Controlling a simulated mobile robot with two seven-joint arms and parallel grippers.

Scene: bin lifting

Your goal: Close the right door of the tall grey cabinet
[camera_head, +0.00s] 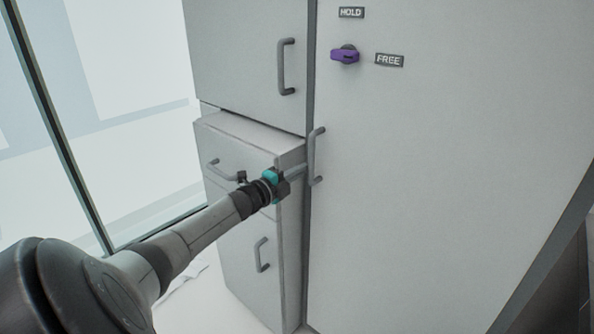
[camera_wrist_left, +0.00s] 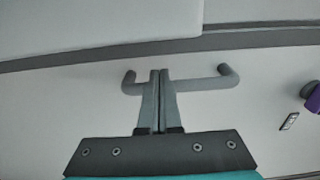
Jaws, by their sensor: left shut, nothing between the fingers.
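The right door (camera_head: 450,170) of the tall grey cabinet is a large flat panel filling the right of the head view. Its bar handle (camera_head: 312,155) is near its left edge. The handle also shows in the left wrist view (camera_wrist_left: 205,83). My left gripper (camera_head: 300,171) is shut and empty, with its fingertips at the handle. In the left wrist view the fingers overlap the middle of the bar; I cannot tell whether they touch it. Whether the door is fully shut is not clear. My right gripper is out of view.
A purple knob (camera_head: 345,55) sits on the door between HOLD (camera_head: 351,12) and FREE (camera_head: 389,60) labels. Left of the door, an upper panel (camera_head: 240,60) has its own handle. Below it a drawer-like front (camera_head: 235,160) juts out. Glass panes (camera_head: 130,60) stand at the left.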

